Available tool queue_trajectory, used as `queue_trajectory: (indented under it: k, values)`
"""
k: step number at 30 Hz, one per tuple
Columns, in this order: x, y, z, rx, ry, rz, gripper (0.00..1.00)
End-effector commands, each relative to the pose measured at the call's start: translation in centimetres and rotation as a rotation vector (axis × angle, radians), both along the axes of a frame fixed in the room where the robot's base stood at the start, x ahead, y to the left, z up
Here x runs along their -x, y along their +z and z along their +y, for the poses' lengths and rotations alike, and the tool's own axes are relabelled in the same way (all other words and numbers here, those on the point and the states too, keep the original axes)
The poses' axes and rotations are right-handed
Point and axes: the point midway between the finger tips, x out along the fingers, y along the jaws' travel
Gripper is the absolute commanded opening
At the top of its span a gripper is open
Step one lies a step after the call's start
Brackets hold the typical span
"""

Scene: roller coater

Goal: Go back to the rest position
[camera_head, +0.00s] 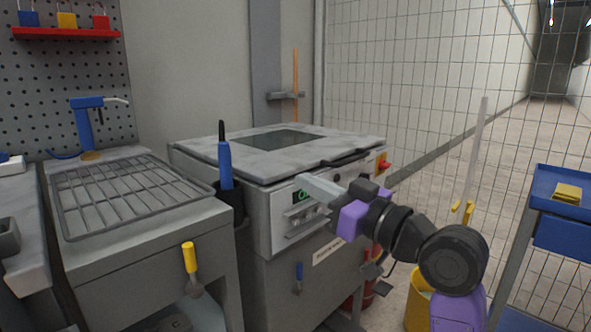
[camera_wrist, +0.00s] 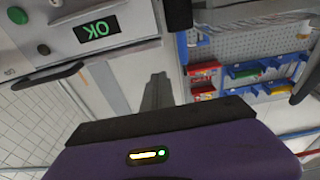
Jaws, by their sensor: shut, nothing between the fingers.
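My gripper (camera_head: 304,181) reaches in from the right in the head view, with its long grey fingers together and nothing between them. The fingers cross in front of the upper control panel (camera_head: 283,232) of the roller coater (camera_head: 270,148) and hide part of it. In the wrist view the shut fingers (camera_wrist: 158,80) point away from me, to the right of the panel and apart from it in the picture. A display (camera_wrist: 97,28) on the panel shows green "OK", upside down. The exact gap between fingers and machine cannot be told.
A wire rack (camera_head: 125,195) on a grey cabinet stands left of the machine. A blue-handled tool (camera_head: 224,165) stands in a dark holder between them. A blue cart (camera_head: 560,185) is at right. A mesh fence (camera_head: 430,80) runs behind. A yellow bin (camera_head: 418,308) stands below my arm.

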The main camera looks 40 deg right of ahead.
Motion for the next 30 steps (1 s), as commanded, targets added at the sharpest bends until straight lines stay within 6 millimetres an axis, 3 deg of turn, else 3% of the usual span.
queue_trajectory:
  k: [13, 17, 21, 26, 30]
  values:
    - [0.9, 0.0, -0.1, -0.007, -0.002, -0.012, 0.00]
    - [1.1, 1.7, -0.9, -0.019, -0.037, -0.080, 0.00]
    - [2.4, 3.8, -3.3, -0.039, -0.131, -0.198, 0.00]
    - [3.8, 2.3, -4.7, -0.102, -0.228, -0.282, 0.00]
    - [4.9, -0.5, -4.7, -0.153, -0.292, -0.314, 0.00]
